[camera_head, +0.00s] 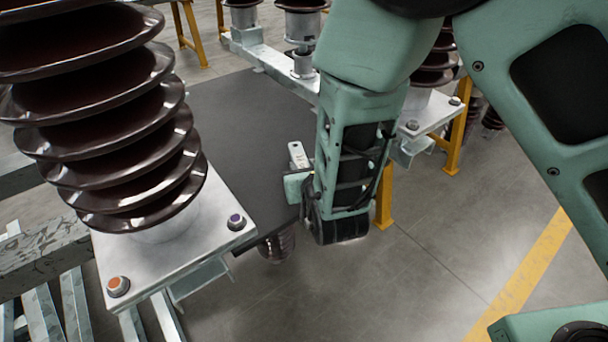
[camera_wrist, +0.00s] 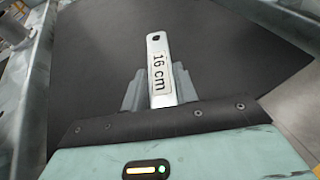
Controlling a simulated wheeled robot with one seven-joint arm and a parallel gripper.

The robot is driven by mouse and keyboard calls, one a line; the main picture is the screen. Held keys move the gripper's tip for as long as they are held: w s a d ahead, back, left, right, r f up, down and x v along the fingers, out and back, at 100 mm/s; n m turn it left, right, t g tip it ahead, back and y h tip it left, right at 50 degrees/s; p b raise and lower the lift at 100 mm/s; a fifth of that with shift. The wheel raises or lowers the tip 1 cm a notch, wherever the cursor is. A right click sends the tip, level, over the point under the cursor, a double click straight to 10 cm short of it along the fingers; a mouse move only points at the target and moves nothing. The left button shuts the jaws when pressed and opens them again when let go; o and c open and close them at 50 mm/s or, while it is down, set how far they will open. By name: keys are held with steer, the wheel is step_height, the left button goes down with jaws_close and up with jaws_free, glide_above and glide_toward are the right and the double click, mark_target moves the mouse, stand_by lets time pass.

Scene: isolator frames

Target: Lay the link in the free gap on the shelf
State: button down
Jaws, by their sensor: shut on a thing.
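The link (camera_wrist: 158,45) is a flat, light metal strip with a hole near its far end and a label reading "16 cm". My gripper (camera_wrist: 158,92) is shut on it, with the link pointing away from the wrist over a dark surface. In the head view the link (camera_head: 298,153) sticks up past my gripper (camera_head: 297,180), near the right edge of the dark shelf (camera_head: 222,110). The near end of the link is hidden by my gripper. I cannot tell whether the link touches the shelf. No gap between other links can be made out.
A large brown ribbed insulator (camera_head: 105,120) on a bolted metal plate (camera_head: 165,262) stands close on the left. More insulators stand on a metal beam (camera_head: 270,60) at the back. Yellow legs (camera_head: 384,200) stand behind my arm. Open floor (camera_head: 400,285) lies at the right.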

steer(key=shift+f, duration=1.1)
steer(key=shift+f, duration=0.1)
steer(key=shift+f, duration=0.1)
steer(key=c, duration=1.1)
jaws_free()
